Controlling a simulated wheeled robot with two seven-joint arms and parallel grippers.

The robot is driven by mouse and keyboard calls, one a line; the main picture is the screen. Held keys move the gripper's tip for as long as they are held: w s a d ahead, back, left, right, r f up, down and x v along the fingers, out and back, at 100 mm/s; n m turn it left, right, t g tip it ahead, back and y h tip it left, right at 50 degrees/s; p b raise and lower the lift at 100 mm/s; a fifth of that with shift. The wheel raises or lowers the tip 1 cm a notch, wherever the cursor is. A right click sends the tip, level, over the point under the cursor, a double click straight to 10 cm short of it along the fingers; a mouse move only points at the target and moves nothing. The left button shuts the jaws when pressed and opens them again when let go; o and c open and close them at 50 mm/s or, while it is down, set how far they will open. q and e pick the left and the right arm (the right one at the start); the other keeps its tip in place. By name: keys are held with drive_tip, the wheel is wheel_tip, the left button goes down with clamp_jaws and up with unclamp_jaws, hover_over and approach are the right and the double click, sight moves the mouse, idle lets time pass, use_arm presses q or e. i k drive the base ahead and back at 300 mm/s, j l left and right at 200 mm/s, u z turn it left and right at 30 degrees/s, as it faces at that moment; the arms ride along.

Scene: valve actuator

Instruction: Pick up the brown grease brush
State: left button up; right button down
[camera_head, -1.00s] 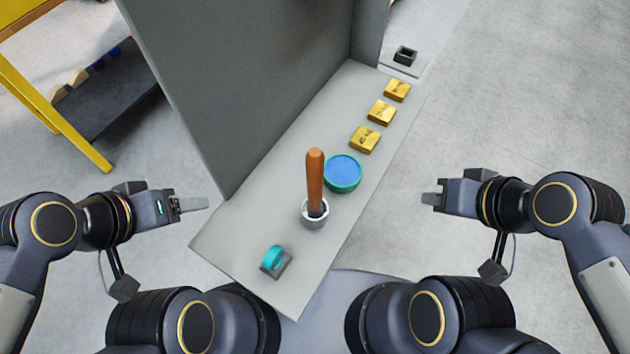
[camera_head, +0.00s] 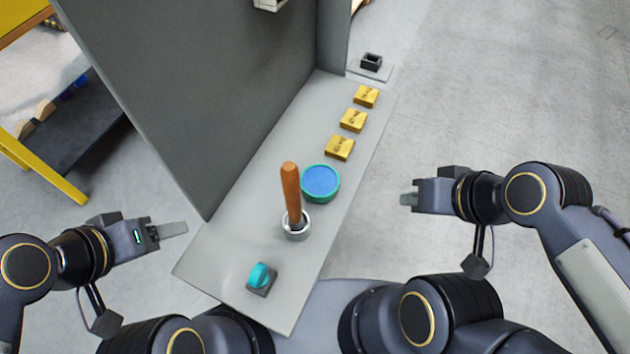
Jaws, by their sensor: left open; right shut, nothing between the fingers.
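The brown grease brush (camera_head: 290,189) stands handle up, slightly tilted, in a small light-grey cup (camera_head: 297,232) on the grey shelf. Its lower end is hidden inside the cup. My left gripper (camera_head: 176,229) is open and empty, left of the shelf's near end and apart from the brush. My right gripper (camera_head: 408,199) is shut and empty, out over the floor to the right of the shelf, also apart from the brush.
A teal tub with blue contents (camera_head: 320,182) stands just behind the cup. Yellow blocks (camera_head: 340,147) line the shelf's right side further back. A teal part on a grey base (camera_head: 261,279) sits in front. A tall grey panel (camera_head: 200,90) bounds the shelf's left.

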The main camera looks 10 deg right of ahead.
sight(289, 171)
drive_tip(key=k, duration=0.7)
drive_tip(key=k+u, duration=0.2)
drive_tip(key=u, duration=0.3)
drive_tip(key=k+j+u, duration=0.1)
drive_tip(key=u, duration=0.4)
drive_tip(key=k+j+u, duration=0.2)
drive_tip(key=u, duration=0.3)
drive_tip(key=l+u, duration=0.2)
drive_tip(key=l, duration=0.3)
drive_tip(key=l+u, duration=0.2)
drive_tip(key=l, duration=0.3)
drive_tip(key=k+l+u, duration=0.2)
drive_tip(key=l, duration=0.3)
drive_tip(key=l+u, duration=0.2)
drive_tip(key=l, duration=0.3)
drive_tip(key=k, duration=0.05)
